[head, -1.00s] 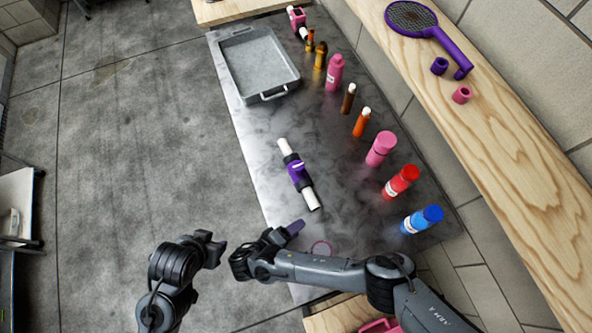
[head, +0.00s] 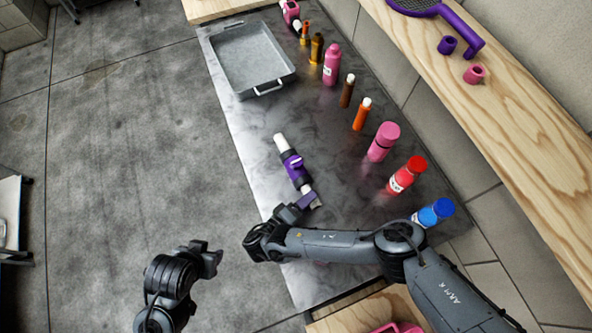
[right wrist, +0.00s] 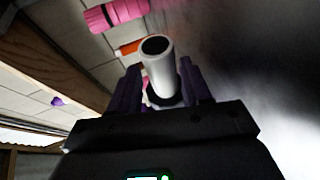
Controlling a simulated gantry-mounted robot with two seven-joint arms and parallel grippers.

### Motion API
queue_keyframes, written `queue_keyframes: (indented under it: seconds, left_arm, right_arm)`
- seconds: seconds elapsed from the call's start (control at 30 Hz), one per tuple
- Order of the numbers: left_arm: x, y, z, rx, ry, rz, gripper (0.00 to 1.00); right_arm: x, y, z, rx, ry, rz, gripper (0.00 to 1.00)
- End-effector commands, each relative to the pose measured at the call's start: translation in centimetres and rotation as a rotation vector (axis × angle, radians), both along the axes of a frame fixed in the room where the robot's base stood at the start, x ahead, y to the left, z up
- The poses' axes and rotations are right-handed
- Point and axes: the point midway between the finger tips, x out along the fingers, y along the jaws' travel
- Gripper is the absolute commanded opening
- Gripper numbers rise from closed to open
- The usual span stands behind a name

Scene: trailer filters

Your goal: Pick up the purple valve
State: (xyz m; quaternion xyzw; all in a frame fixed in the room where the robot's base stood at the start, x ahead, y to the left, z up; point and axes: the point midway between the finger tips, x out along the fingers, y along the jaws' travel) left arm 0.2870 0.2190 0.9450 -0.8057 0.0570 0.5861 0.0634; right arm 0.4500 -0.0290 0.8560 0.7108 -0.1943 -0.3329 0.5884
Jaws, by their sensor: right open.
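The purple valve (head: 293,163) lies on the dark metal table, with black collars and white pipe ends. My right gripper (head: 308,200) is open at the valve's near white end and partly hides it. In the right wrist view, the white pipe end (right wrist: 158,66) stands between the two purple fingers of my right gripper (right wrist: 163,88); I cannot tell whether they touch it. The purple body is hidden there. My left gripper (head: 210,260) hangs over the floor, left of the table, away from the valve; its jaw opening is unclear.
A grey metal tray (head: 250,60) sits at the table's far left. Several bottles line the right side, including a pink one (head: 383,141), a red one (head: 406,175) and a blue one (head: 433,213). A wooden shelf (head: 510,120) runs along the wall. The table around the valve is clear.

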Motion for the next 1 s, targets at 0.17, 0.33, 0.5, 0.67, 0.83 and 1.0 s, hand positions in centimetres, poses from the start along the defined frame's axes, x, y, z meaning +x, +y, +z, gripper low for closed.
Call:
queue_keyframes:
  seconds: [0.17,0.33,0.5,0.67,0.83,1.0]
  left_arm:
    - [0.0,0.0,-1.6,0.0,0.001,0.001,0.43]
    - [0.0,0.0,-1.3,-0.001,0.001,0.001,0.43]
    - [0.0,0.0,-1.2,-0.002,0.0,0.001,0.43]
    - [0.0,0.0,-1.2,-0.002,0.0,0.001,0.43]
    - [0.0,0.0,-1.2,-0.002,0.0,0.001,0.43]
    - [0.0,0.0,-1.2,-0.002,0.0,0.001,0.43]
  right_arm:
    - [1.5,-1.6,-1.0,0.0,-0.001,-0.002,0.48]
    - [2.8,-2.9,-1.2,-0.001,0.0,-0.002,0.48]
    - [3.0,-3.1,-1.3,0.001,0.001,-0.001,0.48]
    - [3.0,-3.1,-1.3,0.001,0.001,-0.001,0.4]
    - [3.0,-3.1,-1.3,0.001,0.001,-0.001,0.14]
    - [3.0,-3.1,-1.3,0.001,-0.001,-0.001,0.0]
